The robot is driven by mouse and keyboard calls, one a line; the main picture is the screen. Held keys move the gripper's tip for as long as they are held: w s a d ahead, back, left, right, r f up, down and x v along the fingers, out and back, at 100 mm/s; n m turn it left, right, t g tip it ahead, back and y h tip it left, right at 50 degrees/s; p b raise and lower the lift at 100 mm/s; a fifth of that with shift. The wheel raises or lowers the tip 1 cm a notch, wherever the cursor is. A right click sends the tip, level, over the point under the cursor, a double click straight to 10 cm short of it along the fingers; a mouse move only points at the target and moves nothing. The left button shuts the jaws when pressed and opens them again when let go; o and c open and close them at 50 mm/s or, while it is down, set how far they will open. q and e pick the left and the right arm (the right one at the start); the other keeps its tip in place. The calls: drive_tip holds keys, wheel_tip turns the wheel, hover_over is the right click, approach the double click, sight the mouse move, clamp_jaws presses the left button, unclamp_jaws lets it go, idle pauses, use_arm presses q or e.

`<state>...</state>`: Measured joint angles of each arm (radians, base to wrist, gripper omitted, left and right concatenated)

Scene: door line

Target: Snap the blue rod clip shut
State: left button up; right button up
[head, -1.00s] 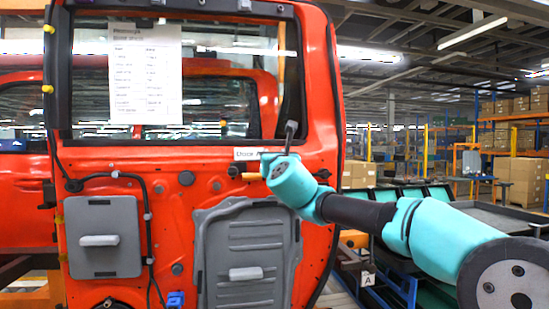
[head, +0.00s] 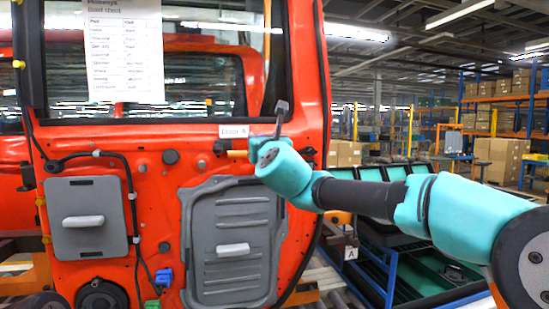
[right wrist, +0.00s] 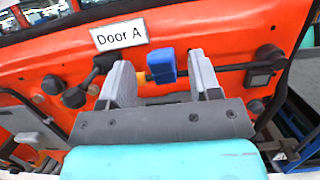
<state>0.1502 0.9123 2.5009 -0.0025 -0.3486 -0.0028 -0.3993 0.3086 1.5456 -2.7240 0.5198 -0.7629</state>
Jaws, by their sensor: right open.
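The blue rod clip (right wrist: 160,66) sits on a thin dark rod (right wrist: 220,68) on the red door, just below the "Door A" label (right wrist: 119,35). It is a small upright blue block; whether its flap is shut I cannot tell. My right gripper (right wrist: 160,72) is open, its two grey fingers on either side of the clip in the picture, with gaps to both. Contact and depth are unclear. In the head view my teal right wrist hides the clip. My left gripper is not in view.
The red door (head: 155,225) carries a grey panel (head: 235,245), a grey cover (head: 88,216), a black cable and a blue connector (head: 164,278) lower down. A paper sheet (head: 125,50) hangs on the window. Racks and boxes stand at the right.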

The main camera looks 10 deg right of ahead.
drive_tip(key=v, duration=1.2)
drive_tip(key=shift+d+f, duration=0.1)
drive_tip(key=s+r+g, duration=0.2)
drive_tip(key=r, duration=0.1)
drive_tip(key=shift+s+r+g, duration=0.1)
drive_tip(key=shift+r+g, duration=0.2)
drive_tip(key=shift+g, duration=0.1)
idle(0.3)
drive_tip(key=w, duration=0.5)
drive_tip(key=w+a, duration=0.1)
drive_tip(key=w, duration=1.1)
drive_tip(key=shift+w+a, duration=0.2)
drive_tip(key=shift+a, duration=0.2)
